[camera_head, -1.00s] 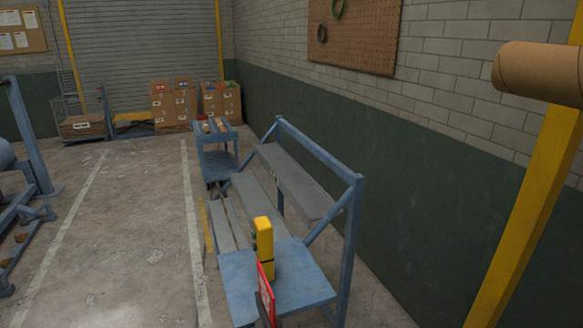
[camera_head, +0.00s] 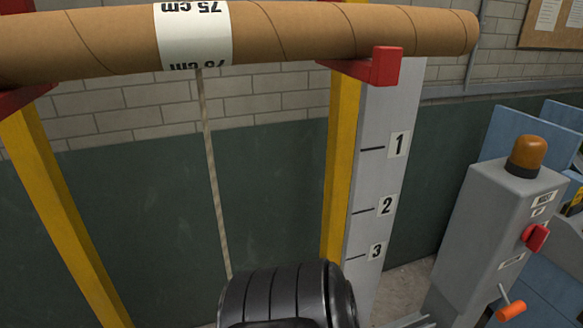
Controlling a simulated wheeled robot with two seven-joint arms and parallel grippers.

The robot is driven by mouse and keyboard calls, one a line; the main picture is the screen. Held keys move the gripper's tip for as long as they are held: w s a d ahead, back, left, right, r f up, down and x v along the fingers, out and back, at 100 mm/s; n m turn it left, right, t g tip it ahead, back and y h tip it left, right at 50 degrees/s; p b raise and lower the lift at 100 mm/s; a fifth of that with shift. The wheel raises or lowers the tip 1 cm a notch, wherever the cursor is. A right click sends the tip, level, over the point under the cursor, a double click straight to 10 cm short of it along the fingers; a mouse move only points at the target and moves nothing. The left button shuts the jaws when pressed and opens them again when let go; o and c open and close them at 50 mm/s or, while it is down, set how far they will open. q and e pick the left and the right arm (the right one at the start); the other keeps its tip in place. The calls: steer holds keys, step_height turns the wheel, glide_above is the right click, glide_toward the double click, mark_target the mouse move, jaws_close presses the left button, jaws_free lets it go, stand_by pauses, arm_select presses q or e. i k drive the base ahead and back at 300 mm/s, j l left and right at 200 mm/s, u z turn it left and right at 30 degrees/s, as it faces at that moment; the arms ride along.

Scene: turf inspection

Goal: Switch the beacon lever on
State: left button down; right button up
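A grey control post (camera_head: 483,238) stands at the right, with an amber beacon (camera_head: 527,155) on its top; the beacon shows no clear glow. A lever with an orange handle (camera_head: 510,311) and a short metal stem sticks out low on the post's front, its handle hanging downward near the bottom edge. A red knob (camera_head: 535,237) sits higher on the same face, beside small labels that are too small to read fully. Neither of my grippers shows, and nothing touches the lever in view.
A cardboard tube (camera_head: 290,38) marked 75 cm rests across red brackets (camera_head: 385,68) on yellow posts (camera_head: 342,165). A rope (camera_head: 212,165) hangs from it toward a black ribbed object (camera_head: 275,295). A numbered grey board (camera_head: 378,180) stands left of the control post.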

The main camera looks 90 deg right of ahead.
mark_target(509, 311)
steer(key=k+j+z, duration=0.15)
steer(key=z, duration=4.05)
steer(key=i+l+u, duration=0.2)
steer(key=k, duration=0.05)
